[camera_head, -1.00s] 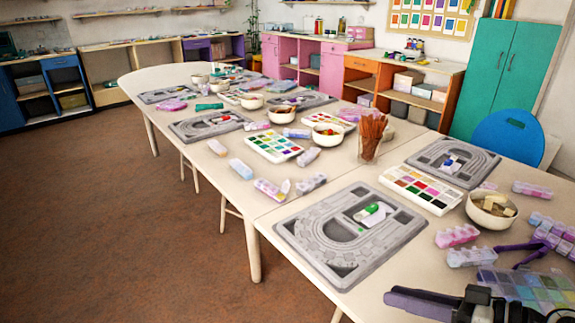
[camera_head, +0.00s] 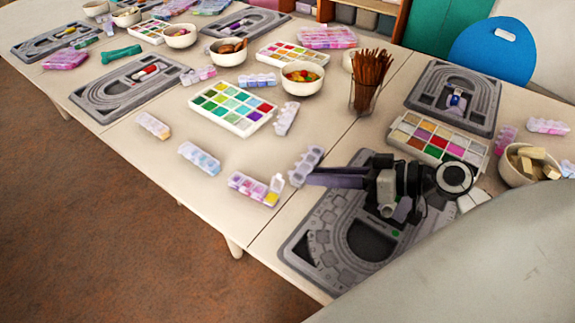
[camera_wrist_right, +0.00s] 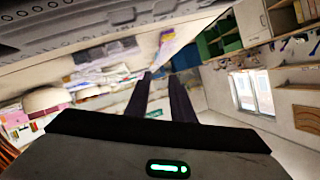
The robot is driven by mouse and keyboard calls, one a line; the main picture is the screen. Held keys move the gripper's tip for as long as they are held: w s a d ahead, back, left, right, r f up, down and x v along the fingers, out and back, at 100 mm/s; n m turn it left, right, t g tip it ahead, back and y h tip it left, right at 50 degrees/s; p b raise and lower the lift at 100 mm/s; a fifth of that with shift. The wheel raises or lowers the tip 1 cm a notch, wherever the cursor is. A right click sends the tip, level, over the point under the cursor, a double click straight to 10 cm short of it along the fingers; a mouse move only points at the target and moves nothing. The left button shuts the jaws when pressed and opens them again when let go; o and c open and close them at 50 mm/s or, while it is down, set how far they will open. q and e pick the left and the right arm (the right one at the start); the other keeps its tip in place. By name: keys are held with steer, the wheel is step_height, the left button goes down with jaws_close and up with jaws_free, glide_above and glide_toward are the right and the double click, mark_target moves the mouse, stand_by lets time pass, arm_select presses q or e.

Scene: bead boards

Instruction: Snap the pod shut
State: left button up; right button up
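A clear bead pod (camera_head: 250,188) with purple and pink cells lies near the table's front edge in the head view. Its end lid (camera_head: 277,183) stands up over a yellow cell. My right gripper (camera_head: 308,179) reaches in from the right above a grey bead board, its purple fingers pointing left toward the pod. The tips are just right of it, near a greyish pod (camera_head: 306,165); whether they touch that one I cannot tell. In the right wrist view the two dark fingers (camera_wrist_right: 160,76) show a narrow gap with nothing held. My left gripper is out of view.
The grey bead board (camera_head: 310,232) lies under my gripper. A glass of brown sticks (camera_head: 366,95), a paint-like bead tray (camera_head: 233,107) and a bowl (camera_head: 302,78) stand behind. Other pods lie left (camera_head: 199,158). The table's front left strip is mostly clear.

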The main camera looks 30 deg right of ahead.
mark_target(280, 175)
steer(key=p+x, duration=0.1)
steer(key=x, duration=0.6)
steer(key=shift+w+a+f, duration=0.1)
steer(key=shift+w+a, duration=0.05)
steer(key=shift+w, duration=0.1)
jaws_close()
